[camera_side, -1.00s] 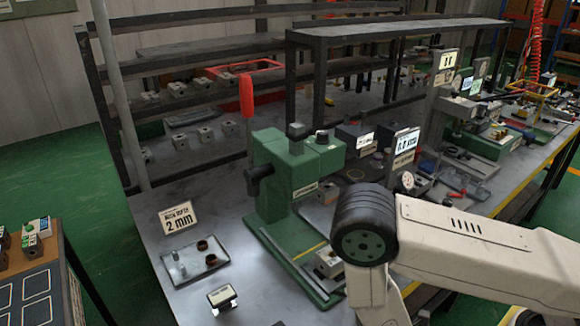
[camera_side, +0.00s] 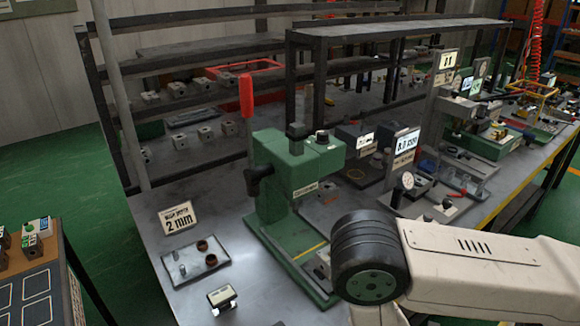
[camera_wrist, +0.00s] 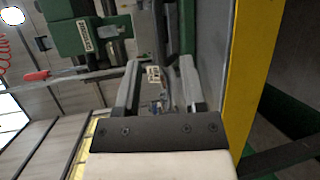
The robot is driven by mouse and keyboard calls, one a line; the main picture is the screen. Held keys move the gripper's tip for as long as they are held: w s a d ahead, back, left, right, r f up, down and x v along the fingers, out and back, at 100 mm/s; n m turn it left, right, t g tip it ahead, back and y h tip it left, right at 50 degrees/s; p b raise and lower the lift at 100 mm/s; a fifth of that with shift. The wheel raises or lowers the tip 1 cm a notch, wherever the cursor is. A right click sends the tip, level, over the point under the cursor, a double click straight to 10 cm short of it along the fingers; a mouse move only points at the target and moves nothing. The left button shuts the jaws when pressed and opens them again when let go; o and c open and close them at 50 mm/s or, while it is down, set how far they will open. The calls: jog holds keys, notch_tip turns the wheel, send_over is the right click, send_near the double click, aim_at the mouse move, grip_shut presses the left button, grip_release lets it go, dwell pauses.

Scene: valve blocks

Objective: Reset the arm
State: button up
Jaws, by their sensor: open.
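My gripper (camera_wrist: 158,78) is open in the wrist view, with its two pale fingers apart and no object held between them. A small pale label and some blurred bench items show in the gap beyond the fingertips. In the side view my arm comes in from the right and its dark round joint is low at the front edge of the bench; the gripper itself is hidden or out of frame there. The green press (camera_side: 290,170) with a red-handled lever stands left of my arm. It also shows at the upper left of the wrist view (camera_wrist: 82,36).
A metal tray (camera_side: 181,276) with small cylindrical parts and a "2 mm" sign (camera_side: 179,218) sit left of the press. A digital gauge (camera_side: 407,143) and a dial gauge (camera_side: 407,181) stand behind my arm. Dark shelving with several blocks and a red bin (camera_side: 277,68) is at the back.

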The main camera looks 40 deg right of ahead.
jog(key=shift+w+a+f+m+g+y, duration=0.1)
jog(key=shift+w+a+m+g+y, duration=0.05)
jog(key=shift+w+m+g, duration=0.4)
jog(key=shift+w+a+m+g+y, duration=0.15)
jog(key=shift+w+m+g, duration=0.15)
jog(key=shift+m, duration=0.35)
jog(key=w+m+g, duration=0.1)
jog(key=w+a+m+g+y, duration=0.1)
jog(key=shift+m, duration=0.4)
jog(key=shift+w+a+r+m+g+y, duration=0.25)
jog(key=shift+w+r+m+g+y, duration=0.25)
jog(key=shift+m+g+y, duration=0.15)
jog(key=shift+w+a+r+m+g+y, duration=0.15)
jog(key=shift+w+r+m+g+y, duration=0.3)
jog(key=shift+m, duration=0.2)
jog(key=s+d+r+m+g+y, duration=0.1)
jog(key=s+d+r+m+g, duration=0.1)
jog(key=r, duration=0.5)
jog(key=s+d+r+m+g+y, duration=0.1)
jog(key=s+d+r+m+g, duration=0.2)
jog(key=d+r, duration=0.4)
jog(key=shift+d+r+m+g, duration=0.15)
jog(key=shift+r+m+g, duration=0.2)
jog(key=shift+m+g, duration=0.35)
